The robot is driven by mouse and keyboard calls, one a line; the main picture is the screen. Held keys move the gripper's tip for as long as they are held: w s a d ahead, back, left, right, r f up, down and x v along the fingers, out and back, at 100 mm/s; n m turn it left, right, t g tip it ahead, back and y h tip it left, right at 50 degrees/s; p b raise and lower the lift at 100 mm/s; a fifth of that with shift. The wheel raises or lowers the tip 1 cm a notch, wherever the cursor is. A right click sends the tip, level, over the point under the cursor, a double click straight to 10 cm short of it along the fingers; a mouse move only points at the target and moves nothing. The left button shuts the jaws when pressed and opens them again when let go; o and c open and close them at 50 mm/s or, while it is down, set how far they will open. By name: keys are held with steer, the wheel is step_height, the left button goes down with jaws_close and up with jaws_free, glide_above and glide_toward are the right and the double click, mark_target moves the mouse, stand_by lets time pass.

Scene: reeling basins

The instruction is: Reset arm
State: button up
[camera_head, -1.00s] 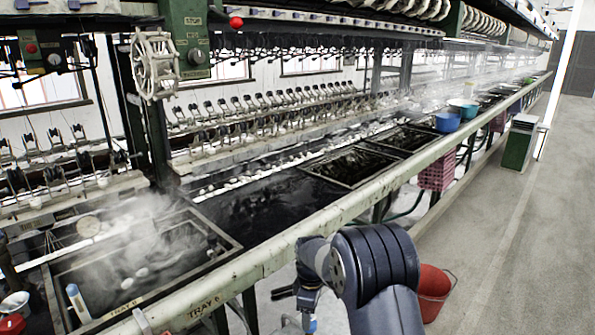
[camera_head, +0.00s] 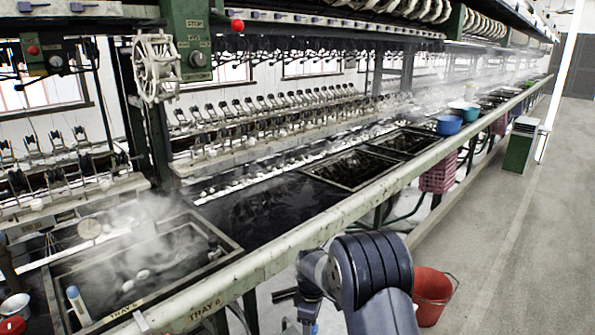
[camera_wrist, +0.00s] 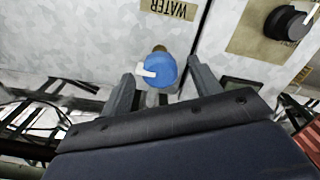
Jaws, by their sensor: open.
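My arm (camera_head: 372,268) is bent low in front of the green rail, at the bottom of the head view. My gripper shows in the wrist view (camera_wrist: 160,78) with its two fingers apart and nothing clamped between them. A round blue knob (camera_wrist: 161,70) with a white lever appears between the fingers, against a pale panel with a WATER label (camera_wrist: 174,9). I cannot tell how far the knob is from the fingertips. In the head view the fingertips are too small and partly hidden to make out.
The basin rail (camera_head: 300,247) runs diagonally just behind my arm. A red bucket (camera_head: 432,293) stands on the floor right of my arm. A dark knob (camera_wrist: 288,24) is on the panel.

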step_height(320, 180, up, 11)
step_height(320, 180, down, 11)
steer(key=shift+f, duration=0.35)
steer(key=m+p, duration=0.1)
steer(key=m, duration=0.4)
steer(key=shift+m, duration=0.4)
steer(key=m+p, duration=0.1)
steer(key=m, duration=0.5)
steer(key=shift+r+p, duration=0.1)
steer(key=shift+p, duration=0.3)
steer(key=m+p, duration=0.3)
steer(key=m, duration=0.3)
steer(key=shift+r, duration=1)
